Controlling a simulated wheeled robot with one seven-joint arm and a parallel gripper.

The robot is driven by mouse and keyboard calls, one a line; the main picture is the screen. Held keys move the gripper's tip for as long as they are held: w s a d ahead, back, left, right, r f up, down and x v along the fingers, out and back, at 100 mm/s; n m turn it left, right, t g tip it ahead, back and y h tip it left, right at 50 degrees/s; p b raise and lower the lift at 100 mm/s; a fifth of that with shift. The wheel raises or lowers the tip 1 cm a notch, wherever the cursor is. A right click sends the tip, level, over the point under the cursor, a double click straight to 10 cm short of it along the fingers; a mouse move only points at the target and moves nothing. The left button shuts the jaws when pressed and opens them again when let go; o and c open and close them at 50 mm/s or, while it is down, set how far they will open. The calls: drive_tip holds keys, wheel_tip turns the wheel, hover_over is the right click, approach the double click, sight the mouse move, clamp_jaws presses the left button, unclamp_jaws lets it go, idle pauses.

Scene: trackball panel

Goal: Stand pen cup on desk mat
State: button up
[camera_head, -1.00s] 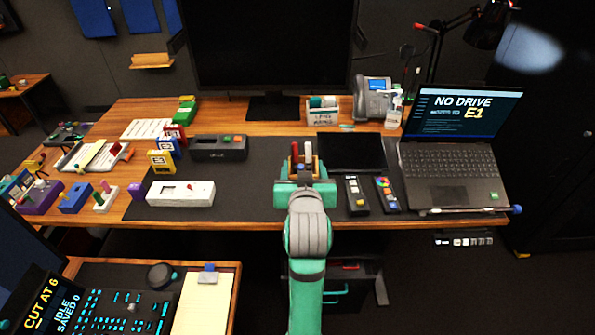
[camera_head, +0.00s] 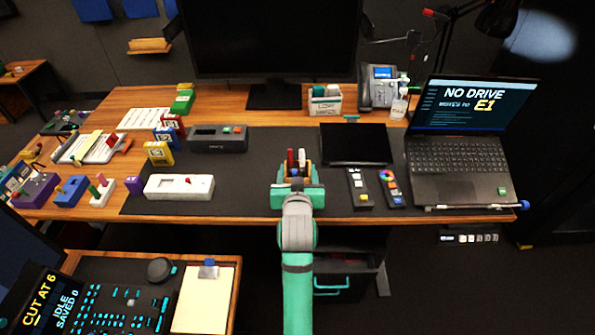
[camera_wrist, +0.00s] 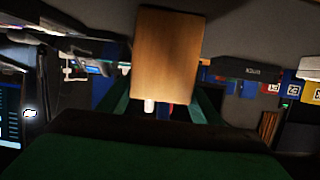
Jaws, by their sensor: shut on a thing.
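The pen cup (camera_head: 309,171) is a wooden cup with red, white and blue pens standing in it. My gripper (camera_head: 297,188) is shut on it from the near side and hides most of it in the head view. It looks upright. In the wrist view the cup's plain wooden wall (camera_wrist: 165,55) fills the upper middle between the green fingers. The dark grey desk mat (camera_head: 245,170) lies on the wooden desk, and the cup appears over its front middle part. I cannot tell whether the cup's base touches the mat.
A white device (camera_head: 179,187) and a dark box (camera_head: 218,138) sit to the left on the mat. A black tablet (camera_head: 354,144), two remotes (camera_head: 358,187) and an open laptop (camera_head: 458,160) are to the right. The mat between them is bare.

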drive_tip(key=o, duration=1.1)
drive_tip(key=shift+f, duration=0.1)
drive_tip(key=shift+o, duration=0.2)
